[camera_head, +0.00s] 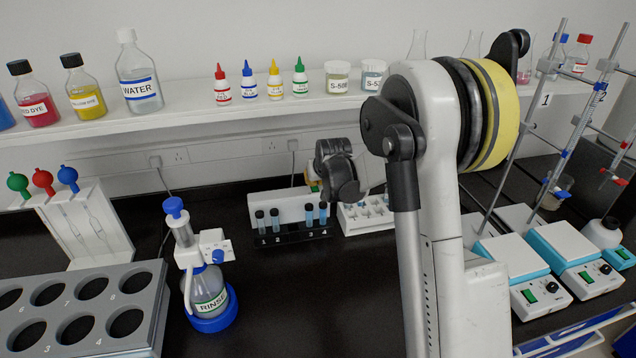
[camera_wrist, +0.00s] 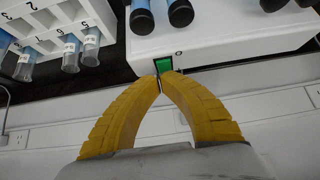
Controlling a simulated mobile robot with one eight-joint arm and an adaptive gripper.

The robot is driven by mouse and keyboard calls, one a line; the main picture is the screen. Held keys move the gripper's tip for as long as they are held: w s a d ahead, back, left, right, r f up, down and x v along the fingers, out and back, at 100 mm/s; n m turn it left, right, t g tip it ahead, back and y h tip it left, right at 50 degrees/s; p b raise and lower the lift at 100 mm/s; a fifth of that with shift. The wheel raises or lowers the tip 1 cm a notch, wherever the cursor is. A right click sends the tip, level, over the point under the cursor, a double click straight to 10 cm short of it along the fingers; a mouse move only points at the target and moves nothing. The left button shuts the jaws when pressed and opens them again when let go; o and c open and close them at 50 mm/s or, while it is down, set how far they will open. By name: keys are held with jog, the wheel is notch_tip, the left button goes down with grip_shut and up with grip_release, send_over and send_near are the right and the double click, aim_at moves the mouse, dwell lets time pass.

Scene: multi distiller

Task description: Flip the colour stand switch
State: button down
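The colour stand is a white box (camera_head: 283,206) behind a black rack of capped tubes in the head view. In the wrist view its white body (camera_wrist: 225,38) fills the upper right. A small green switch (camera_wrist: 163,64) sits in a dark frame near its left end, with a "0" mark beside it. My gripper (camera_wrist: 161,77) has its two yellow fingers brought together at the tips, with nothing seen between them. The tips are right at the switch's edge; I cannot tell whether they touch it. In the head view my wrist hides most of the gripper.
A white numbered tube rack (camera_head: 368,217) stands right of the colour stand. The rinse bottle (camera_head: 210,290) stands in front on the left. Stirrer plates (camera_head: 570,255) and tall stands are at right. A shelf (camera_head: 200,108) with bottles runs above. The dark bench between is clear.

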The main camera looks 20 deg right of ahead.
aim_at(317, 187)
jog(key=r+p, duration=0.1)
jog(key=r, duration=0.1)
jog(key=r+p, duration=0.2)
jog(key=r, duration=0.1)
jog(key=shift+s+a, duration=0.1)
jog(key=shift+s, duration=0.1)
jog(key=s+a+r+p, duration=0.1)
jog(key=s+r, duration=0.4)
jog(key=s, duration=0.2)
jog(key=shift+s+a+p, duration=0.25)
jog(key=shift+s+p, duration=0.05)
jog(key=shift+s, duration=0.1)
jog(key=s+a+r+n+b, duration=0.1)
jog(key=s+a+b, duration=0.1)
jog(key=s+a, duration=0.35)
jog(key=s+a+r+b, duration=0.2)
jog(key=s+a+b, duration=0.1)
jog(key=s, duration=0.6)
jog(key=s+a+f+b, duration=0.1)
jog(key=s+a+f, duration=0.1)
jog(key=s, duration=0.5)
jog(key=s+a+f+n+g+y+b, duration=0.1)
jog(key=s+f, duration=0.3)
jog(key=s, duration=0.4)
jog(key=shift+s+a+y+b, duration=0.3)
jog(key=shift+a+b, duration=0.25)
jog(key=shift+a, duration=0.25)
